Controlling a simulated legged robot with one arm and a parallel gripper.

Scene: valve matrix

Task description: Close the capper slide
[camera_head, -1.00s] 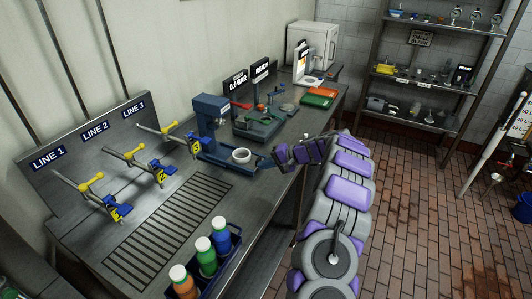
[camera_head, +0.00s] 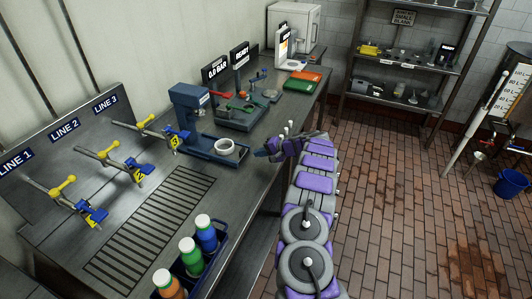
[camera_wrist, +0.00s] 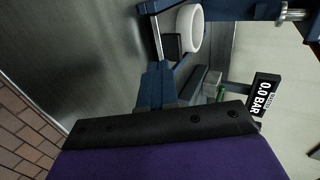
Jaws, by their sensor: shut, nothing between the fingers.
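The blue capper (camera_head: 188,105) stands on the steel bench. Its low slide (camera_head: 208,151) extends from the base toward the bench's front edge. A white ring-shaped cup (camera_head: 224,147) sits on the slide, out in front of the column. My gripper (camera_head: 263,152) is shut and empty, just right of the slide's outer end. In the wrist view, my blue fingers (camera_wrist: 156,82) are together, close to a dark block (camera_wrist: 172,46) at the slide's end beside the white cup (camera_wrist: 190,30). Whether they touch the block I cannot tell.
Three yellow-handled valves (camera_head: 118,152) line the left of the bench. A rack of capped bottles (camera_head: 193,256) stands at the front. A drain grate (camera_head: 150,225) lies between.

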